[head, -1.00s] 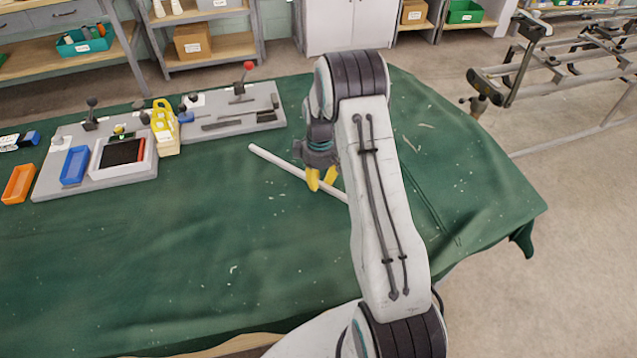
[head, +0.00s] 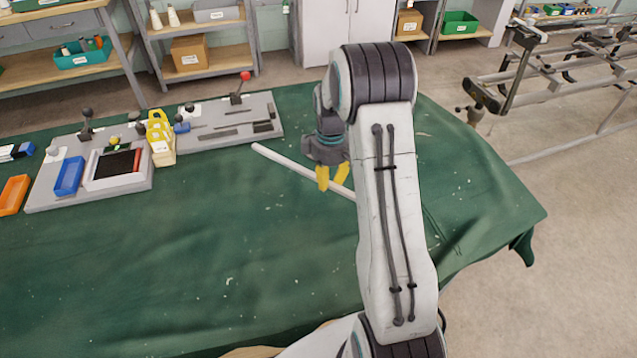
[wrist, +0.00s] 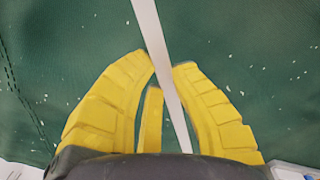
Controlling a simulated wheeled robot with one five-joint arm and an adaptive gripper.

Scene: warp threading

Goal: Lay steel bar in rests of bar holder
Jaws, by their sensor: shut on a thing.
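The steel bar (head: 285,165) is a long pale rod slanting across the green-covered table in the head view. Its left end is free and its right part is hidden behind my arm. My gripper (head: 332,184) has yellow fingers and is shut on the bar. In the wrist view the bar (wrist: 163,65) runs between the fingers of my gripper (wrist: 163,78), against the right one. I cannot tell how far the bar is above the cloth. A grey board with dark slots (head: 212,132) lies left of and behind the bar; I cannot tell whether it is the bar holder.
A yellow rack (head: 161,140) and a red-knobbed lever (head: 240,85) stand at the board. A blue bin (head: 69,176) and an orange bin (head: 13,195) are at the left. The green cloth (head: 190,250) in front is clear. A metal frame (head: 560,75) stands beyond the table at right.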

